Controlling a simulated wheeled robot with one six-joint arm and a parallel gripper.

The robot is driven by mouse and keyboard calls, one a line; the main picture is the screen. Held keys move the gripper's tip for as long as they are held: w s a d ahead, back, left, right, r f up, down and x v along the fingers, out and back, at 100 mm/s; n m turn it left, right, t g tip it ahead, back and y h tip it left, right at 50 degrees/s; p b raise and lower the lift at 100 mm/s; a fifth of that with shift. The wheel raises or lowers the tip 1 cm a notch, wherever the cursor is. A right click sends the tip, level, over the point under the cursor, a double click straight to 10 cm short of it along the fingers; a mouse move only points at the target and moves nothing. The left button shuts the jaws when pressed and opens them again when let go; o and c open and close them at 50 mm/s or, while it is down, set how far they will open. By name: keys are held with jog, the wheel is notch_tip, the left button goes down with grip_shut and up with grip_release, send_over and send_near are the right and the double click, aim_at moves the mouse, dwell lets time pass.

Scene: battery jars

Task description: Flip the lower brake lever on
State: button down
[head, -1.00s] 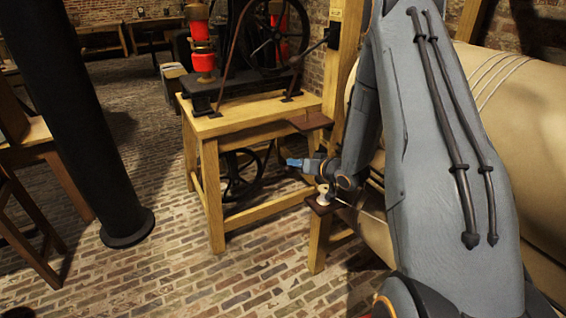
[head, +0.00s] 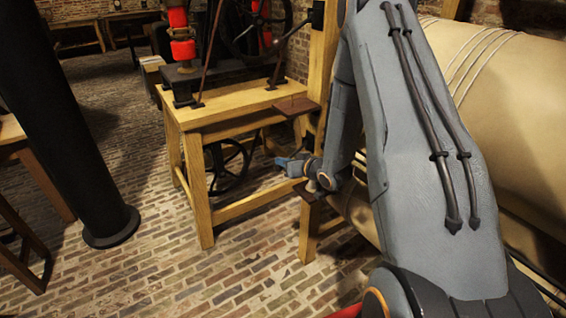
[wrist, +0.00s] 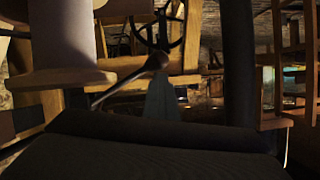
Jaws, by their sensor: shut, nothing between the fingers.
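My gripper (head: 280,162) is shut and empty, pointing left beside the front end of the wooden table. In the wrist view its dim grey fingers (wrist: 162,100) reach forward. A pale spool (wrist: 62,35) stands on a small brown shelf (wrist: 60,78) at the left of the wrist view. In the head view my wrist hides the lever.
The wooden table (head: 240,122) carries red-wound jars (head: 182,35) and a large wheel. A second brown shelf (head: 297,106) sits above my gripper. A black column (head: 75,130) stands at the left. A big beige cylinder (head: 500,120) is at the right. Brick floor between is clear.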

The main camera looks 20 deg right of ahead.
jog(key=shift+s+f, duration=0.2)
jog(key=shift+f, duration=0.15)
jog(key=s+d+r+p, duration=0.1)
jog(key=s+d+r, duration=0.1)
jog(key=s+r, duration=0.6)
jog(key=shift+r, duration=0.35)
jog(key=shift+w, duration=0.1)
dwell(0.4)
jog(key=s+a+r+g+h, duration=0.1)
jog(key=s+a+r+g, duration=0.1)
jog(key=s, duration=0.6)
jog(key=s+a+r+g+h, duration=0.2)
jog(key=s+a+g, duration=0.2)
jog(key=s, duration=0.5)
jog(key=s+a+r+m+g+h, duration=0.1)
jog(key=s+a+r+g, duration=0.1)
jog(key=s+g, duration=0.4)
jog(key=s+a, duration=0.1)
jog(key=s, duration=0.2)
jog(key=shift+a, duration=0.25)
